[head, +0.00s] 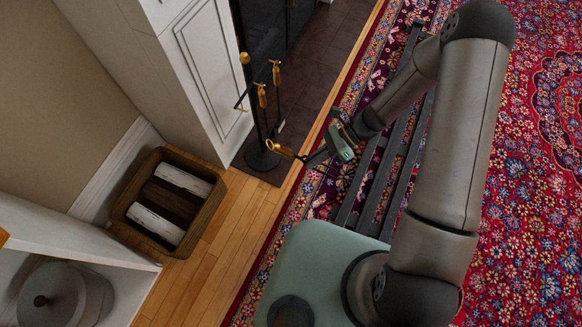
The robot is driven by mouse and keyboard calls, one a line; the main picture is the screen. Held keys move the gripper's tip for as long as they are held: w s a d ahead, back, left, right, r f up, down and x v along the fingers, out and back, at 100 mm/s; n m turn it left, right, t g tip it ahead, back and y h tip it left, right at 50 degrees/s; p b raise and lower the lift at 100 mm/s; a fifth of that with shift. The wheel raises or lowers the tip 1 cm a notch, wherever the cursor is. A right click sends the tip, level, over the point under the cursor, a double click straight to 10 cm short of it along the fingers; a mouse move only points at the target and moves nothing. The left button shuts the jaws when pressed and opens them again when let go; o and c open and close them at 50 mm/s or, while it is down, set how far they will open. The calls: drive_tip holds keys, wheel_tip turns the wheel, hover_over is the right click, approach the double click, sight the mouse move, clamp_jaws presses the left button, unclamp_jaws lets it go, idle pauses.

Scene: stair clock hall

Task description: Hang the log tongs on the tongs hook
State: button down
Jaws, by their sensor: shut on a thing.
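My gripper (318,157) is at the end of the arm, just right of the fire-tool stand, and is shut on the log tongs. The tongs' brass-coloured handle (284,151) points left toward the stand. The rest of the tongs is thin, dark and hard to make out by my gripper. The dark stand (262,157) has a round base, a thin post and a brass knob on top. Tools with brass handles hang on it, one at its right (276,72). A dark arm (241,101) sticks out left with nothing visible on it. I cannot tell which hook is for the tongs.
A white fireplace surround (205,60) stands just left of the stand, with the dark hearth (318,65) behind. A wooden box (126,195) with pale-sided contents sits on the floor at left. A white shelf (70,238) holds a lidded pot (65,298). A red patterned rug (535,190) covers the right.

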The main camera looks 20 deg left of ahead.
drive_tip(key=w+a+f+m+t+y+b, duration=0.3)
drive_tip(key=a+f+m+t+y+b, duration=0.4)
drive_tip(key=f+b, duration=0.25)
drive_tip(key=w+b+x, duration=0.1)
drive_tip(key=b+x, duration=0.1)
drive_tip(key=x, duration=0.9)
drive_tip(key=shift+w+a+y+b, duration=0.3)
drive_tip(key=shift+w+y+b, duration=0.05)
drive_tip(key=shift+w+y, duration=0.1)
drive_tip(key=shift+r, duration=0.1)
idle(0.5)
